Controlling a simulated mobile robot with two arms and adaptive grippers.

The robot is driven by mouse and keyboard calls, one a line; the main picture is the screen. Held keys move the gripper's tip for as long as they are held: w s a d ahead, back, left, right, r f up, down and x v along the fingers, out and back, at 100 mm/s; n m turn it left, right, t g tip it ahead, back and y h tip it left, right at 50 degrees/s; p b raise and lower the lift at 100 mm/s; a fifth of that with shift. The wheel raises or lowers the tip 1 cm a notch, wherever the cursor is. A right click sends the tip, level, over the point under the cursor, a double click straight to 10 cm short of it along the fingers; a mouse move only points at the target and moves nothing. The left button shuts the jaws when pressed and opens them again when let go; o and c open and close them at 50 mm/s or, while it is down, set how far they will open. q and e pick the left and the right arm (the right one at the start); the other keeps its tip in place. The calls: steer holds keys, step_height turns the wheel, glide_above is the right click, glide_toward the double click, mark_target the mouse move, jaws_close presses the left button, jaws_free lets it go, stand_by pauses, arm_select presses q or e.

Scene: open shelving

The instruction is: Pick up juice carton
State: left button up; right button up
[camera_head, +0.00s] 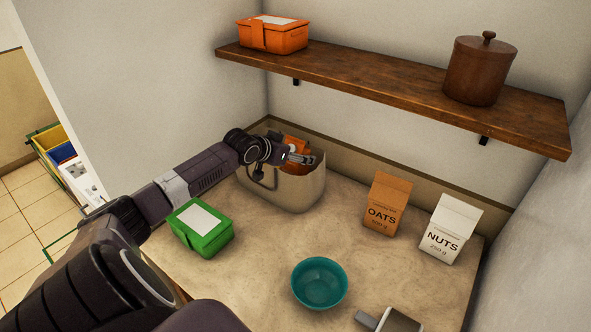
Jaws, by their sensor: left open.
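No carton with a readable juice label shows. An orange item (294,141), perhaps the juice carton, sits inside the beige bin (297,194) at the back of the counter. It is partly hidden by my left gripper and the bin wall. My left gripper (306,158) is open over the bin, in front of the orange item. I cannot tell if its fingers touch the item. My right gripper is not in view.
A green box (201,232) lies under my left arm. A teal bowl (319,283), a mug (400,322), an oats carton (387,204) and a nuts carton (451,229) stand on the counter (265,270). A wooden shelf (375,85) overhangs, holding an orange box (272,36) and a brown pot (478,72).

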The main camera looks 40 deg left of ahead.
arm_select(q)
jaws_close()
steer(key=shift+w+a+r, duration=0.1)
steer(key=shift+w+r, duration=0.05)
steer(key=shift+r, duration=0.1)
stand_by(0.5)
